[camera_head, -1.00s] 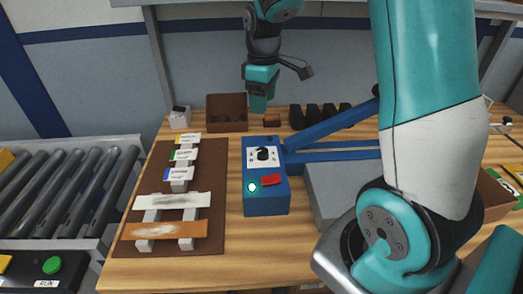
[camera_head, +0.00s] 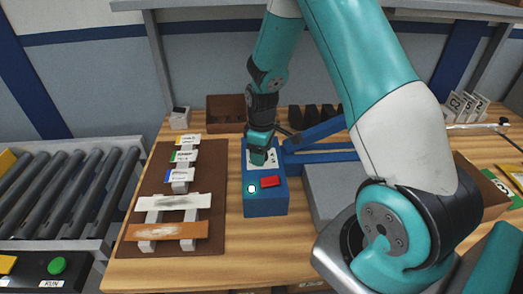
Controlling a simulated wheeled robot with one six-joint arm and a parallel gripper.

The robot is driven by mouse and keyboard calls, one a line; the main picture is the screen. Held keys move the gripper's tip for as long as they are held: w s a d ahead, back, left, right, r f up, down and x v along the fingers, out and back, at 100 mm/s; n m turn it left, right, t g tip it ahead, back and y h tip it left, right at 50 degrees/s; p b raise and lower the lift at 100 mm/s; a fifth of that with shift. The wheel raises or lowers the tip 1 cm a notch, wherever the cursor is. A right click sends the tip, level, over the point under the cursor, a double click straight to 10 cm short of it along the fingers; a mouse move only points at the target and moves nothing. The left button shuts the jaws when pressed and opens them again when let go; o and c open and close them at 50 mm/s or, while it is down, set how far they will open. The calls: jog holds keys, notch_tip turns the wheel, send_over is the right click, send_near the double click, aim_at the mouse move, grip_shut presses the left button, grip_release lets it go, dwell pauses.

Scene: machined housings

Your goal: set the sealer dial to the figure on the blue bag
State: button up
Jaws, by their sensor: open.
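The blue sealer (camera_head: 265,200) stands on the wooden table, with a green lit lamp and a red switch (camera_head: 270,181) on its front top. Its white dial plate (camera_head: 250,158) is mostly covered by my gripper (camera_head: 258,160), which is directly over the dial. The dial knob itself is hidden, and I cannot tell whether the fingers touch it. My gripper is open. Several small bags with coloured labels lie in a row on the brown mat (camera_head: 215,240); the blue-labelled bag (camera_head: 179,175) is the nearest of them. Its figure is too small to read.
Two strips, white (camera_head: 173,201) and brown (camera_head: 167,231), lie on supports on the mat. A brown bin (camera_head: 226,108) and black holders (camera_head: 312,116) stand at the back. A roller conveyor (camera_head: 65,195) is at the left. Blue sealer arms (camera_head: 320,155) extend to the right.

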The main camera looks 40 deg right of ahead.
jog(key=c, duration=0.9)
jog(key=shift+m, duration=0.3)
jog(key=m, duration=0.8)
jog(key=shift+m+b, duration=0.3)
jog(key=shift+m, duration=0.1)
jog(key=m, duration=0.4)
jog(key=shift+w+m, duration=0.1)
jog(key=shift+m, duration=0.2)
jog(key=shift+r+m, duration=0.1)
jog(key=shift+m, duration=1.8)
